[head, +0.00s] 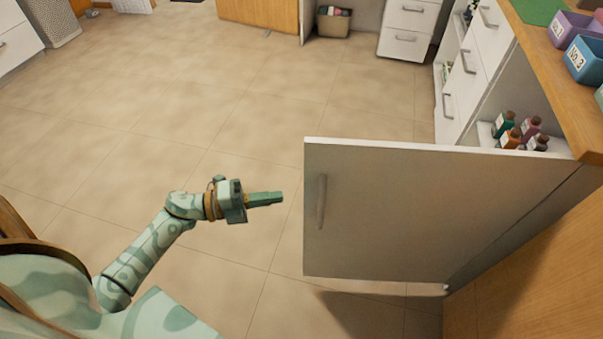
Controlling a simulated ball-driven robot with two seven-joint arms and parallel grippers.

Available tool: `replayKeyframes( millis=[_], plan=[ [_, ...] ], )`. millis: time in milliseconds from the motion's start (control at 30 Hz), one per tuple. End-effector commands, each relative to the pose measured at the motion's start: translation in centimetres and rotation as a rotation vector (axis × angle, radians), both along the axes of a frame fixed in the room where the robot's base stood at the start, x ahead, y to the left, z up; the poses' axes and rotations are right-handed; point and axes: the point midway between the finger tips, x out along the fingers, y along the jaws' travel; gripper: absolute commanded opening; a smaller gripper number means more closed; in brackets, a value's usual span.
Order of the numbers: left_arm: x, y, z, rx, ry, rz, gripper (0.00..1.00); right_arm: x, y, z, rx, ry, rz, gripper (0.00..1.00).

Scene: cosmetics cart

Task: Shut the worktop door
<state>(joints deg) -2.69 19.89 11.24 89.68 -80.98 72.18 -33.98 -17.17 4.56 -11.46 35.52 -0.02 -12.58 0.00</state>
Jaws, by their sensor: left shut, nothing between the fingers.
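The worktop door (400,215) is a pale grey-white panel that stands wide open, swung out from the wooden worktop unit (560,100) on the right. Its bar handle (321,202) is near its free left edge, on the face turned toward me. My left gripper (280,198) is shut and empty, pointing right. In the picture it is a little left of the door's free edge, with a gap between them. My right gripper is not in view.
Behind the door, an open shelf holds several small bottles (520,132). Purple and blue bins (585,60) stand on the worktop. White drawers (408,30) and a basket (334,21) are at the back. The tiled floor (200,110) to the left is clear.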

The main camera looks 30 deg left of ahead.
Motion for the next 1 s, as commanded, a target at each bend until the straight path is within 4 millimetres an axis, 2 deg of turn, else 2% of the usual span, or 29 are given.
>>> replayKeyframes(
  millis=[500,700,1000],
  plan=[
    [5.2,-6.3,-0.3,-0.006,0.003,-0.002,0.0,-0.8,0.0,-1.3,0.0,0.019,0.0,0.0],
    [6.1,-7.5,-0.2,-0.005,0.004,-0.003,0.0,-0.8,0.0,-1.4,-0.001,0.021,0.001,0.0],
    [6.2,-7.5,-0.1,-0.005,0.004,-0.002,0.0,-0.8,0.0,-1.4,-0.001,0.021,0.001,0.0]
  ],
)
